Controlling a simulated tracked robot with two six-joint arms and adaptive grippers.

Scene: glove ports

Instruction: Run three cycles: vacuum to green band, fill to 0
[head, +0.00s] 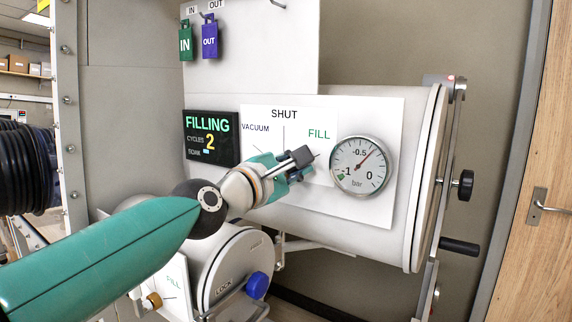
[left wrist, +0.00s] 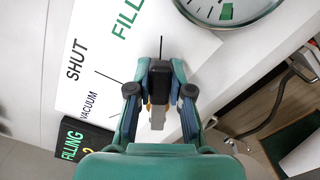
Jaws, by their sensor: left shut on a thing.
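My left gripper (head: 296,166) is shut on the dark valve handle (head: 302,155) on the white panel (head: 375,212). In the left wrist view the black handle (left wrist: 158,80) sits between the fingers and lines up with the mark by FILL. SHUT and VACUUM are printed to its left. The round gauge (head: 361,165) has its needle between -0.5 and 0, pointing up and right; its green band is near -1. The display (head: 211,138) reads FILLING, CYCLES 2, with a smaller line below too small to read. My right gripper is not in view.
A green IN tag (head: 185,43) and a purple OUT tag (head: 209,38) hang above. A lower cylinder marked LOCK with a blue knob (head: 257,285) is below my arm. A black handle (head: 459,246) sticks out at right, near a wooden door (head: 545,170).

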